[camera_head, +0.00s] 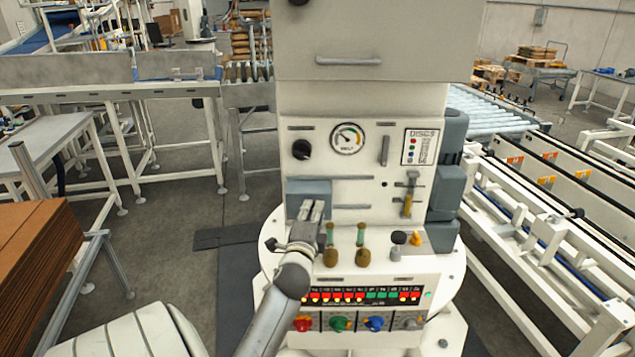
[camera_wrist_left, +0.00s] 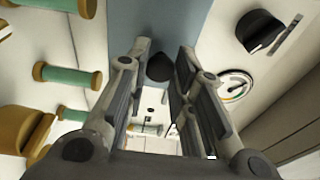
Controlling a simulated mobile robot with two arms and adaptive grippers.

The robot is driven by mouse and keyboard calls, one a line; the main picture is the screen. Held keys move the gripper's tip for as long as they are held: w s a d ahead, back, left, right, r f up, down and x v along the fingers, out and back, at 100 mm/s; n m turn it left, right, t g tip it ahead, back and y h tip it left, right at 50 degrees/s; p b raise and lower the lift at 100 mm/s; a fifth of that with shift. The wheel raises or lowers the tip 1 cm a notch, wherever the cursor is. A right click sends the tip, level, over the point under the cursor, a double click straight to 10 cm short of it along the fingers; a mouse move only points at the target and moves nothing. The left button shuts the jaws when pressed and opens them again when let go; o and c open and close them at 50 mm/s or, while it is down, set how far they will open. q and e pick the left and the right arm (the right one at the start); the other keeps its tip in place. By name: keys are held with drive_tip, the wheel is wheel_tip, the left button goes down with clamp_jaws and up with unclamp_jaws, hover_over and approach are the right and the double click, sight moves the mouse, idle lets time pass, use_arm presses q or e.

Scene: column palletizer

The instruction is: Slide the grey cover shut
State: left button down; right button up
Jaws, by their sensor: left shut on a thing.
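The grey cover (camera_head: 308,186) is a flat blue-grey plate on the left of the white machine front, below the black dial. In the left wrist view the cover (camera_wrist_left: 160,28) fills the top middle and bears a dark knob (camera_wrist_left: 160,67). My left gripper (camera_head: 313,209) reaches up from below to the cover's lower part. In the left wrist view its fingers (camera_wrist_left: 160,72) stand on both sides of the knob, shut on it. The fingers hide the knob in the head view. A pale area shows between the fingers below the knob. My right gripper is out of view.
Green-and-brown handles (camera_head: 331,243) stand close to the right of my left gripper. Lit buttons (camera_head: 366,294) and coloured knobs (camera_head: 341,324) sit below. A gauge (camera_head: 347,138) is above right. A roller conveyor (camera_head: 500,112) lies to the right, cardboard (camera_head: 35,250) to the left.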

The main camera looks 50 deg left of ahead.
use_arm(q)
drive_tip(key=c, duration=1.6)
unclamp_jaws()
drive_tip(key=shift+s+a+f, duration=0.1)
drive_tip(key=shift+c, duration=0.2)
drive_tip(key=o, duration=0.4)
drive_tip(key=shift+s+a, duration=0.1)
drive_tip(key=shift+s, duration=0.05)
drive_tip(key=shift+d, duration=0.2)
drive_tip(key=v, duration=1.1)
drive_tip(key=shift+s+d, duration=0.2)
drive_tip(key=shift+s, duration=0.15)
